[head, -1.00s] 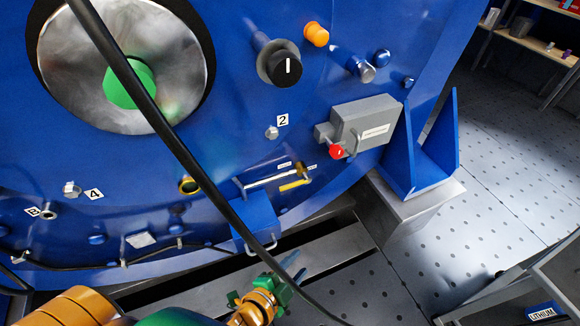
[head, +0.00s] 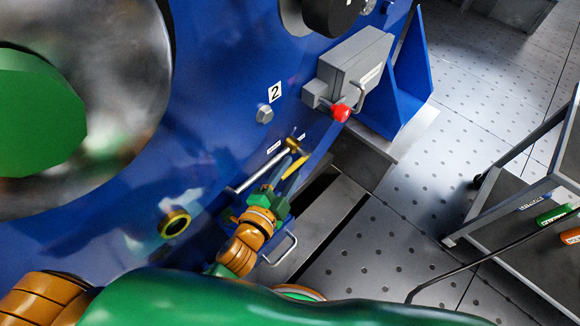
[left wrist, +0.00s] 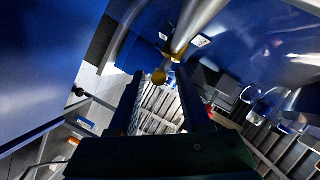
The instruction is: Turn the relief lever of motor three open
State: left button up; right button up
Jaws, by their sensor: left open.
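The lever (head: 297,167) is a short yellow handle on a brass pivot (head: 293,146), low on the blue motor face. A thin silver rod (head: 250,175) runs from the pivot down to the left. My left gripper (head: 288,165) is at the lever, its fingers beside the yellow handle. In the left wrist view the two dark fingers (left wrist: 162,85) are apart. A brass-yellow rounded end (left wrist: 159,76) appears between their tips, below a thick silver bar (left wrist: 195,25). I cannot tell whether the fingers touch the lever. My right gripper is not in view.
A grey box (head: 348,72) with a red knob (head: 341,112) sits above right. A bolt (head: 264,114) is by the plate marked 2 (head: 274,92). A brass ring port (head: 174,224) is lower left. A grey cart (head: 520,190) stands right, with open perforated floor between.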

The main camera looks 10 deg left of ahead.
pick_arm(q)
jog(key=shift+w+d+f, duration=0.15)
jog(key=shift+w+f, duration=0.05)
jog(key=shift+w, duration=0.35)
jog(key=shift+w+d, duration=0.1)
jog(key=shift+w, duration=0.2)
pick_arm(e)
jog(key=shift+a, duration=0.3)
pick_arm(q)
grip_shut()
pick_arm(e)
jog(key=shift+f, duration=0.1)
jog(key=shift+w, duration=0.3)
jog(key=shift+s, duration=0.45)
